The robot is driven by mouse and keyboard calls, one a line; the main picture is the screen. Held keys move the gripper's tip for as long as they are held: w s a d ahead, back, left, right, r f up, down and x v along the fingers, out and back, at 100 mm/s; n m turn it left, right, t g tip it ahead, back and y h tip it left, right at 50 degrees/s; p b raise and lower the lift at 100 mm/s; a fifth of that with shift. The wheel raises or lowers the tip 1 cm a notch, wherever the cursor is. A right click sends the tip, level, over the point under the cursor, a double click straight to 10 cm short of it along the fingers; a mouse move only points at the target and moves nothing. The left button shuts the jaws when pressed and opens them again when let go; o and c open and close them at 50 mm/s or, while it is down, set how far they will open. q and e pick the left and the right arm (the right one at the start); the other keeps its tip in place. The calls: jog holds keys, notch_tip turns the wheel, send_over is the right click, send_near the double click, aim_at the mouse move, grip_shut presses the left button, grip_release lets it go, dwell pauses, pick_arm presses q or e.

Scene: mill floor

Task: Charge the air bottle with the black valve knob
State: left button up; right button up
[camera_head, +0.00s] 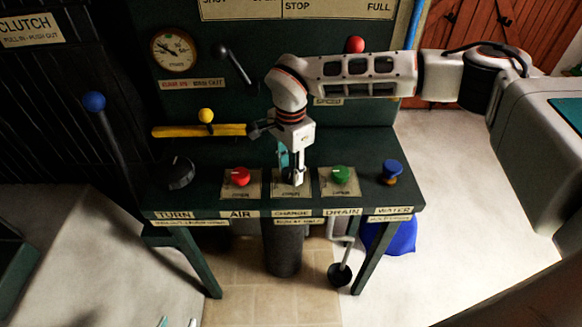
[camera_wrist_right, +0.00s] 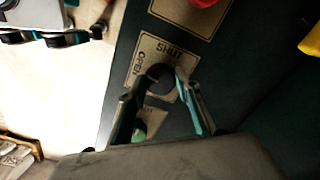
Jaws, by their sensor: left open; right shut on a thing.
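My right gripper (camera_head: 290,178) reaches down from above onto the middle plate of the bench, over the label "CHARGE". In the right wrist view its two fingers (camera_wrist_right: 162,98) are shut on the black valve knob (camera_wrist_right: 160,77), one on each side. The plate (camera_wrist_right: 148,53) under the knob is marked "SHUT" and "OPEN". In the head view the gripper mostly hides the knob. The fingertips of my left gripper (camera_head: 178,322) show at the bottom edge, apart and empty. A dark upright cylinder (camera_head: 283,250) stands under the bench; I cannot tell whether it is the air bottle.
A red knob (camera_head: 237,177) and a green knob (camera_head: 340,175) flank the black one closely. Behind are a yellow bar (camera_head: 190,131), a gauge (camera_head: 173,50) and a blue-topped lever (camera_head: 95,102).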

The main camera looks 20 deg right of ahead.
jog(key=m+p, duration=0.1)
jog(key=m, duration=0.3)
jog(key=shift+p, duration=0.4)
jog(key=m+p, duration=0.1)
jog(key=m, duration=0.6)
jog(key=shift+m, duration=0.4)
jog(key=m, duration=0.2)
jog(key=shift+m+p, duration=0.4)
pick_arm(q)
jog(key=r, duration=0.5)
jog(key=shift+w, duration=0.4)
pick_arm(e)
jog(key=shift+m, duration=0.6)
jog(key=o, duration=1.1)
